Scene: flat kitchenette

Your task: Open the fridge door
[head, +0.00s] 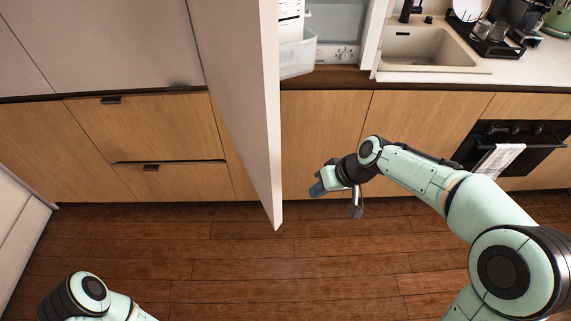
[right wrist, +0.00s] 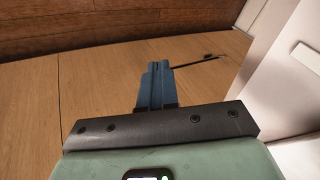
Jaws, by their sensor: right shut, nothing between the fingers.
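The fridge door (head: 249,90) is a tall, pale panel. It stands swung wide open in the head view, nearly edge-on to me. The open fridge (head: 337,20) shows behind it, with a pale interior and a clear bin (head: 297,56) at the door's inner side. My right gripper (head: 316,189) is shut and empty, to the right of the door's lower free edge and apart from it. In the right wrist view its blue fingers (right wrist: 157,85) are together, with a white surface, likely the door (right wrist: 285,85), at right. My left gripper is out of view.
Wooden cabinets (head: 325,140) run below the fridge and counter. A sink (head: 425,47), a dish rack (head: 490,40) and an oven with a towel (head: 497,160) are at right. The wooden floor (head: 300,260) in front is clear.

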